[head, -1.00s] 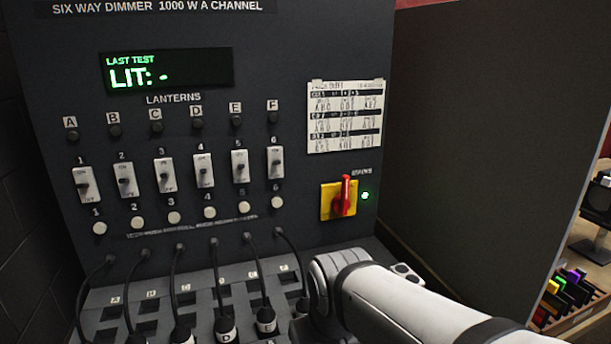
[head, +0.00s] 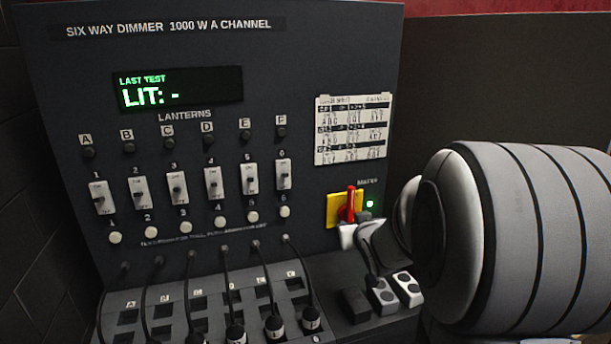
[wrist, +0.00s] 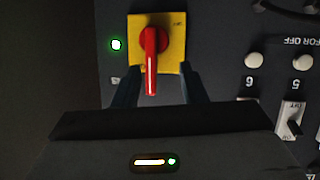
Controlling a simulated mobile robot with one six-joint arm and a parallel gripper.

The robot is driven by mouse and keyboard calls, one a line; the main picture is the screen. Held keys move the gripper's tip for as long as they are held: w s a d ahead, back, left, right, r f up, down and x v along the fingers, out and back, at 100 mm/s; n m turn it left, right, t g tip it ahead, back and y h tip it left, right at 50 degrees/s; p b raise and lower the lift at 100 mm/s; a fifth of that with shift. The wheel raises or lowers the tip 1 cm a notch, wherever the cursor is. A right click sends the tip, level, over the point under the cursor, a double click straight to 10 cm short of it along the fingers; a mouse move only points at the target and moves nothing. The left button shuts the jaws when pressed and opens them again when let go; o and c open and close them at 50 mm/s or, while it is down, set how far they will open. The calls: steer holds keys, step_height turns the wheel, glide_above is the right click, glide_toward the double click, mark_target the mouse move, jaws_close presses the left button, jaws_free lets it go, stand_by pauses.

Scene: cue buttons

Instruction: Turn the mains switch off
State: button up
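The mains switch is a red rotary handle (head: 351,204) on a yellow plate (head: 332,208), low on the right of the dark dimmer panel. Its handle stands upright in the head view. A green lamp (head: 370,204) beside it is lit. In the upside-down wrist view the red handle (wrist: 151,72) points down the picture from the yellow plate (wrist: 173,50). My gripper (wrist: 158,75) is open, with one finger on each side of the handle and gaps between.
Rocker switches (head: 175,188) and white test buttons (head: 184,228) lie to the left of the mains switch. Cables (head: 228,278) plug in below them. The display (head: 180,88) reads "LIT: -". A paper chart (head: 350,130) is above the switch. A dark partition stands at right.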

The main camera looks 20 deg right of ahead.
mark_target(353, 189)
steer(key=w+d+r+t+y+p, duration=0.1)
steer(key=w, duration=0.2)
steer(key=w+d+r+n+t+y+p, duration=0.1)
steer(key=w+t+p, duration=0.1)
steer(key=w, duration=0.2)
steer(key=w+d+r+t+y+p, duration=0.1)
steer(key=w+r, duration=0.1)
steer(key=w, duration=0.2)
steer(key=shift+d+t+p, duration=0.25)
steer(key=shift+t+p, duration=0.05)
steer(key=shift+p, duration=0.1)
jaws_close()
